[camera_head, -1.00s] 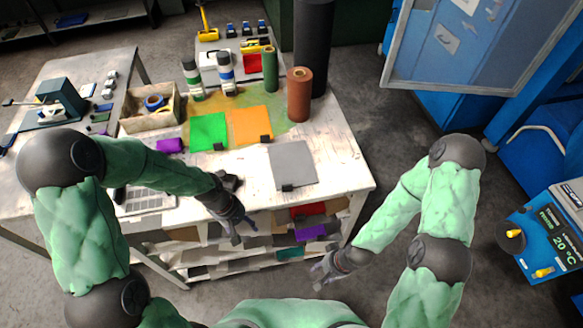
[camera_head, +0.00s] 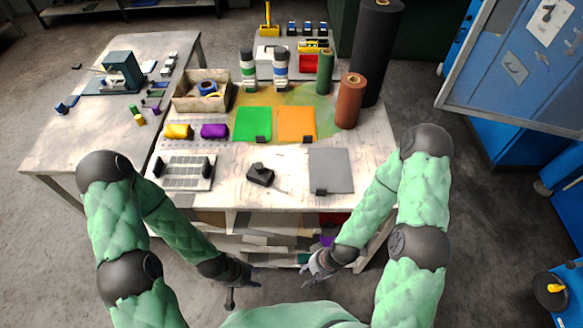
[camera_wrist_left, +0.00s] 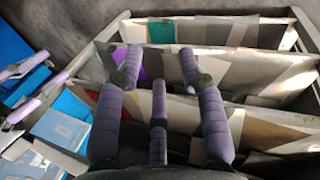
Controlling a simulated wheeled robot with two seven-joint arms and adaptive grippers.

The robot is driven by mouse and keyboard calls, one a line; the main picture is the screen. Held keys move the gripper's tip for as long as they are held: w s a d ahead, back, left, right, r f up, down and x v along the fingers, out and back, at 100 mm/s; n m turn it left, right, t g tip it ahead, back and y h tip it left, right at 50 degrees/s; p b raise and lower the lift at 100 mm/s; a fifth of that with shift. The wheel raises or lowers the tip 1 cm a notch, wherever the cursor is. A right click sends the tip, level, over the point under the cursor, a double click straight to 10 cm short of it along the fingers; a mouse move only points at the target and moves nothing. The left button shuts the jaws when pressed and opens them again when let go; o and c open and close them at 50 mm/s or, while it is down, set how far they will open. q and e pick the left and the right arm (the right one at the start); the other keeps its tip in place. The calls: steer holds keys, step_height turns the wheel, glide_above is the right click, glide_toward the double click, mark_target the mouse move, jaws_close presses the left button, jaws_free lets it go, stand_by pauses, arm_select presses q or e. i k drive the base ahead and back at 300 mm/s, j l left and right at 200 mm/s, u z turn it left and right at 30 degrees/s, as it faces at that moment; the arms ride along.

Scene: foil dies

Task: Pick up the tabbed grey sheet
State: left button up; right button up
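The tabbed grey sheet (camera_head: 331,168) lies flat near the front right of the white worktable in the head view, with a small dark tab (camera_head: 321,192) at its near edge. Nothing covers it. My left gripper (camera_head: 245,283) is in front of and below the table's front edge, left of the sheet and apart from it. In the left wrist view its fingers (camera_wrist_left: 158,65) are spread with nothing between them, facing the shelves under the table. My right gripper (camera_head: 312,268) is also in front of the table, nearer the sheet; its fingers are too small to judge.
Green (camera_head: 254,123) and orange (camera_head: 297,123) sheets lie behind the grey one. A black block tool (camera_head: 261,174) lies to its left, a slotted plate (camera_head: 184,171) farther left. A brown roll (camera_head: 349,101) stands behind. Scraps fill the shelf (camera_wrist_left: 250,88) below.

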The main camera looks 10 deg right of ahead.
mark_target(330, 168)
steer(key=l+u, duration=0.35)
steer(key=u, duration=0.15)
steer(key=k+l+u, duration=0.2)
steer(key=l+u, duration=0.25)
steer(key=k+l+u, duration=0.15)
steer(key=u, duration=0.35)
steer(key=i+l, duration=0.1)
steer(key=l, duration=0.3)
